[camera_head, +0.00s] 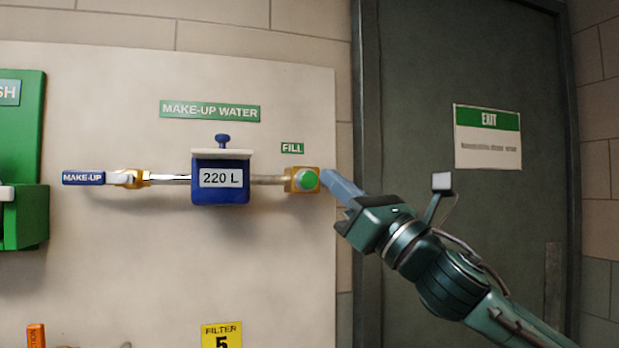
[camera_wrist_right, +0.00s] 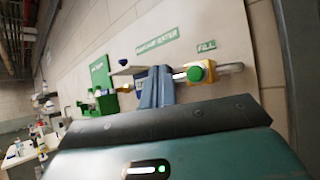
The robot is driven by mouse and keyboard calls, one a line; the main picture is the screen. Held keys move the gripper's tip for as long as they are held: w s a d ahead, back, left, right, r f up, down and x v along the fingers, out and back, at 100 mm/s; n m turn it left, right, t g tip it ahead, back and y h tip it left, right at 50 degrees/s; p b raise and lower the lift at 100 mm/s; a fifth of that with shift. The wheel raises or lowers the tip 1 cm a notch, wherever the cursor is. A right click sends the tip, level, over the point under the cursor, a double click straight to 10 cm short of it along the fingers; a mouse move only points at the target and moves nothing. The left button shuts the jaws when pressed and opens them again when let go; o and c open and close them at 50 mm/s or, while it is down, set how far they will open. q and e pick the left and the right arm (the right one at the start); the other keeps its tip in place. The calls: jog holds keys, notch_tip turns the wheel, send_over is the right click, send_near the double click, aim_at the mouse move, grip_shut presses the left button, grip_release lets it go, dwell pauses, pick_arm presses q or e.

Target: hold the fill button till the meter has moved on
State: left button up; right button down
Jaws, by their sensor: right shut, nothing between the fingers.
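The green fill button (camera_head: 309,180) sits on a yellow-brass block at the right end of a pipe, under the FILL label (camera_head: 292,148). It also shows in the right wrist view (camera_wrist_right: 196,74). The blue meter (camera_head: 221,178) reads 220 L. My right gripper (camera_head: 328,177) is shut and empty, its fingertips just right of the button in the head view. In the right wrist view the fingers (camera_wrist_right: 157,88) appear left of the button, over the meter. I cannot tell whether the fingertips touch the button. My left gripper is in neither view.
The MAKE-UP handle (camera_head: 84,178) is on the pipe's left end. A green box (camera_head: 25,215) is on the panel at far left. A dark door (camera_head: 420,80) with an EXIT sign (camera_head: 488,136) is on the right. A yellow FILTER 5 label (camera_head: 221,336) is below.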

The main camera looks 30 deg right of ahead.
jog(key=p, duration=0.2)
send_near(305, 175)
jog(key=w+r, duration=0.1)
jog(key=w+a+r, duration=0.2)
jog(key=r, duration=0.1)
jog(key=shift+w, duration=0.15)
jog(key=shift+w+p, duration=0.1)
jog(key=shift+p, duration=0.2)
dwell(1.4)
jog(key=shift+w, duration=0.3)
jog(key=shift+w+d+p, duration=0.2)
jog(key=shift+w+p, duration=0.2)
jog(key=shift+w, duration=0.15)
dwell(4.4)
